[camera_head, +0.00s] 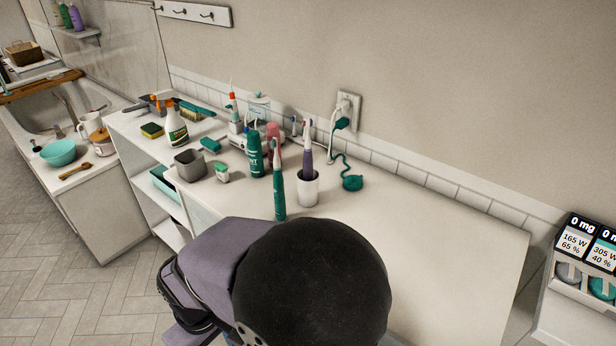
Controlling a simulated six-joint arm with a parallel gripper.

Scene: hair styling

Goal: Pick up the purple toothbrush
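The purple toothbrush (307,162) stands upright in a white cup (308,188) on the white counter, its pale head pointing up. The cup hides its lower end. A teal toothbrush (279,190) stands upright just left of the cup, in front of a dark green bottle (254,154). My gripper is not in view. Parts of my arm fill the lower middle of the view and hide the near part of the counter.
A teal cord (352,183) runs from the wall outlet (347,108) down to the counter behind the cup. A grey cup (190,164), a small white-and-green container (222,172) and a spray bottle (176,126) stand to the left. The counter (440,238) is clear to the right.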

